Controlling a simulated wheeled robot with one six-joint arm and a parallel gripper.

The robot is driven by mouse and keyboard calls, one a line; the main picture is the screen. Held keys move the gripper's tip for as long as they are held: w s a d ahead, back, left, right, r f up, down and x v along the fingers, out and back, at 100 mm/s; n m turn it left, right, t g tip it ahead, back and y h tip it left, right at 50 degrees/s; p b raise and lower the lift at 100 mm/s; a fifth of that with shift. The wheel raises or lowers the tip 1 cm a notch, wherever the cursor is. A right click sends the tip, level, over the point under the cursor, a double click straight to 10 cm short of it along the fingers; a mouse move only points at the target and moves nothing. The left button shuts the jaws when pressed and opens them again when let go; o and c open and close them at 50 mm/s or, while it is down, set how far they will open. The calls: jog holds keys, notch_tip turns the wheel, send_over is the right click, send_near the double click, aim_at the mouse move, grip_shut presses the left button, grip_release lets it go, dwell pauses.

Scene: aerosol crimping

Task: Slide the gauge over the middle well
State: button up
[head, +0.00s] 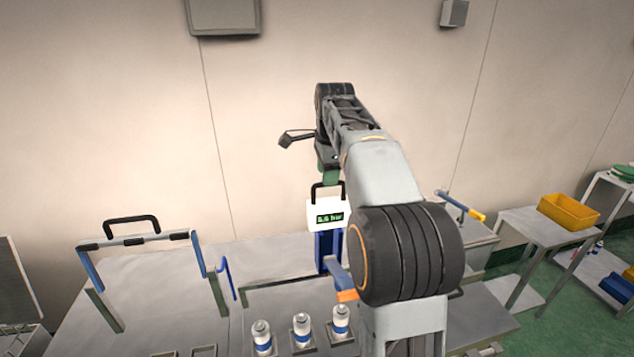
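The gauge (325,215) is a white box with a green lit display and a black handle (314,191) on top. It sits upright at the top of a blue post (322,250) at the back of the work table. My gripper (328,176) is just above or at the handle; its fingers are small and partly hidden, so I cannot tell whether they grip it. Three white-and-blue cans stand in a row on a dark plate in front, the middle one (302,329) between the other two. The wells themselves are hidden. The gauge is right of the middle can and farther back.
A blue lever with an orange end (347,295) juts out beside the right can (341,321). A hinged frame with a black handle (132,225) stands on the left of the table (155,290). A yellow bin (568,211) is on a side table at right.

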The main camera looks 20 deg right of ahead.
jog(key=shift+w+f, duration=0.2)
jog(key=shift+f, duration=0.8)
jog(key=c, duration=0.5)
jog(key=shift+s, duration=0.15)
grip_shut()
jog(key=shift+r, duration=0.1)
